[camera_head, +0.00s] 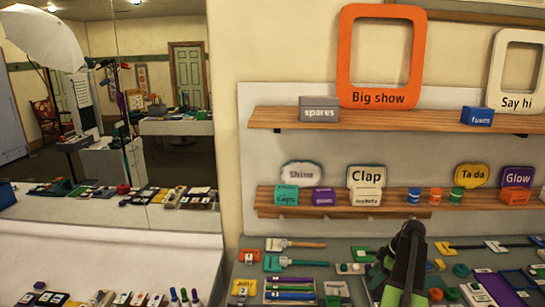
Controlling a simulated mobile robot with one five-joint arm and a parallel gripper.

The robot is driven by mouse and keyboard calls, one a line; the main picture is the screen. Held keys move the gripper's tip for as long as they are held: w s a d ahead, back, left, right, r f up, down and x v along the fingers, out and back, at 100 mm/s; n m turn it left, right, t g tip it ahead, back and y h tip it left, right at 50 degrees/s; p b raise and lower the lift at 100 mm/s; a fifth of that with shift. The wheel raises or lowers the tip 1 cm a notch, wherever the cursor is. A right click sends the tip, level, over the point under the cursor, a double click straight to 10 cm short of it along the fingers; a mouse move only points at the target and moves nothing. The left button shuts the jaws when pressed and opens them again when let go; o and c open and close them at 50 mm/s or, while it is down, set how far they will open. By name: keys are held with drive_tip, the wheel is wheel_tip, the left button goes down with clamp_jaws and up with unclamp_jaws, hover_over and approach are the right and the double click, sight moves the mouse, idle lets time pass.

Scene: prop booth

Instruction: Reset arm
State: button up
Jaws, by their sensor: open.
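My arm rises from the bottom of the head view, right of centre, in black and green. My gripper (411,232) is at its upper end, in front of the grey counter and just below the lower shelf. It is small and dark here, and I see nothing held in it. My arm hides part of the counter behind it.
The grey counter (345,250) is crowded with brushes, pens (290,288) and small coloured items. Above are a lower wooden shelf (385,208) with small boxes and signs, and an upper shelf (400,119) with an orange "Big show" frame (378,97). A mirror (150,60) stands left.

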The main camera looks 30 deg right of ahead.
drive_tip(key=w+a+f+n+g+b, duration=0.1)
drive_tip(key=w+a+f, duration=0.1)
drive_tip(key=w+a, duration=0.65)
drive_tip(key=w+a+f+n+g+b, duration=0.1)
drive_tip(key=w+a+n, duration=0.15)
drive_tip(key=a, duration=1.15)
drive_tip(key=w+a+f+n+b, duration=0.1)
drive_tip(key=w+a+f, duration=0.1)
drive_tip(key=w+a, duration=0.65)
drive_tip(key=s+a+f+m+h+b, duration=0.1)
drive_tip(key=a+m, duration=0.3)
drive_tip(key=a, duration=0.4)
drive_tip(key=s+a+f+m+g+h, duration=0.1)
drive_tip(key=s+a+m, duration=0.3)
drive_tip(key=a, duration=0.4)
drive_tip(key=s+a+f+m+b, duration=0.1)
drive_tip(key=s+a+m, duration=0.2)
drive_tip(key=a, duration=0.5)
drive_tip(key=shift+s+a+m+h+b, duration=0.15)
drive_tip(key=shift+a+m+h+b, duration=0.1)
drive_tip(key=shift+m+h+b, duration=0.25)
